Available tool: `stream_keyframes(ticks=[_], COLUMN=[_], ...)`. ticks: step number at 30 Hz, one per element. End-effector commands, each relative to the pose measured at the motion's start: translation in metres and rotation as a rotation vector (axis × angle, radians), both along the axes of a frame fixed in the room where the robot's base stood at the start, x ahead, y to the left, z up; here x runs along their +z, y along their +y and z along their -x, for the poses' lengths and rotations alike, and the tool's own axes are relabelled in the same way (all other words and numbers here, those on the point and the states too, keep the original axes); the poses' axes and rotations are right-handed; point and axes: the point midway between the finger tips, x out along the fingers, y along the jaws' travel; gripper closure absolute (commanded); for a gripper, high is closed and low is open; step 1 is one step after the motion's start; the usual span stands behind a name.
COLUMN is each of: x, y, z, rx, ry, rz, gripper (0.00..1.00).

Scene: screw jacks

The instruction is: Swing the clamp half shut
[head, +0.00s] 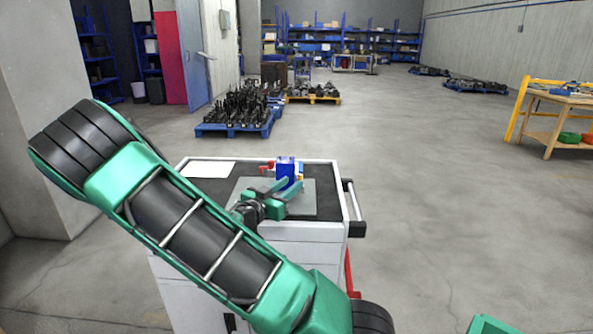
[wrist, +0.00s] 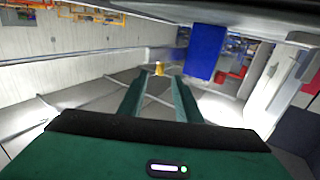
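A blue block-like body (head: 286,168), probably the clamp, stands on a grey plate on top of a workshop cart. A red part (head: 267,167) shows on its left and a small yellow part on its right. In the wrist view the blue body (wrist: 208,52) is right of my fingers, and a small yellow piece (wrist: 158,69) shows between and beyond the fingertips. My gripper (head: 279,187) is just in front of the blue body, its green fingers apart. In the wrist view the gripper (wrist: 159,82) is open with nothing between its fingers. I cannot tell whether it touches anything.
The grey plate (head: 318,205) lies on the cart's black top (head: 335,185), with a white sheet (head: 207,169) at its left. A pallet of dark parts (head: 240,127) is behind. A wooden table (head: 560,110) stands far right. The floor right of the cart is clear.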

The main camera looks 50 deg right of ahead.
Motion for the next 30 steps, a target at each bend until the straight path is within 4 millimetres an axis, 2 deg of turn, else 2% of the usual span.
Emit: stream_keyframes(ticks=[5,18,24,30], x=[0.000,0.000,0.000,0.000], y=[-0.017,-0.094,-0.110,-0.114], z=[-0.001,-0.011,-0.014,-0.015], rx=[-0.007,-0.014,-0.013,-0.012], ry=[0.000,0.000,0.000,0.000], rz=[0.002,0.002,0.002,0.001], gripper=[0.69,0.69,0.69,0.69])
